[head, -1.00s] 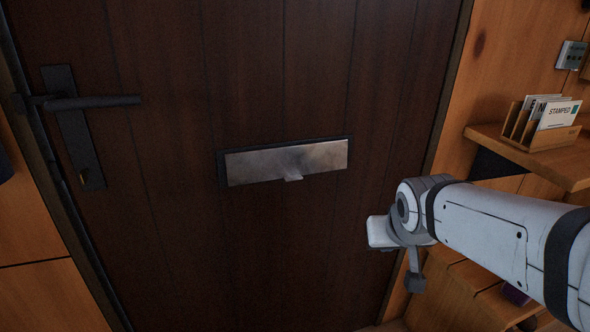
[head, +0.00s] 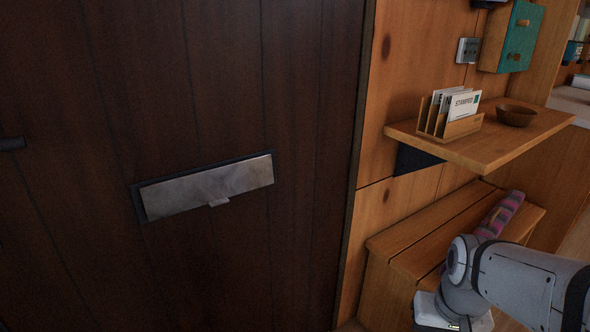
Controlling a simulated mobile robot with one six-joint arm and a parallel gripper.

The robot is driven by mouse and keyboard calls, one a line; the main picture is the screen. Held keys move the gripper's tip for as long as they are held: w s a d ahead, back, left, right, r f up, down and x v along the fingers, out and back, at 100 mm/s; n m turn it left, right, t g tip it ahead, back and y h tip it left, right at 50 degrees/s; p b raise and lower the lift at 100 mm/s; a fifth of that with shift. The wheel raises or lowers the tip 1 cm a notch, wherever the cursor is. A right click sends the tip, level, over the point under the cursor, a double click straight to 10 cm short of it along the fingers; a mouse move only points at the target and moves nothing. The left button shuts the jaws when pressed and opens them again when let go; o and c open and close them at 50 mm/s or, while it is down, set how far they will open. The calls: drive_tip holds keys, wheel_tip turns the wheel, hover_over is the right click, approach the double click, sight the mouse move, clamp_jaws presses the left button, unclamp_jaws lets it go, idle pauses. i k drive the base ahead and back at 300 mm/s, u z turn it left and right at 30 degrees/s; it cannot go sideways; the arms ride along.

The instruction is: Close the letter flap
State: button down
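The letter flap (head: 205,190) is a brushed metal plate in a dark frame on the dark wooden door (head: 290,80), left of centre in the head view. A small tab sticks out at its lower edge. The plate looks flat or nearly flat against its frame; I cannot tell whether it is fully closed. My arm is at the lower right, well away from the flap. My gripper's fingers are out of the picture or hidden below the arm's end.
A wooden shelf (head: 500,145) on the right holds a letter rack (head: 450,128) and a brown bowl (head: 516,115). Below it is a wooden bench (head: 420,250) with a rolled patterned cloth (head: 500,215). The space before the door is clear.

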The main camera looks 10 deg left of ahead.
sight(213, 187)
drive_tip(key=z, duration=0.55)
drive_tip(key=k, duration=2)
drive_tip(key=u, duration=0.45)
drive_tip(key=i, duration=1.7)
drive_tip(key=u, duration=0.05)
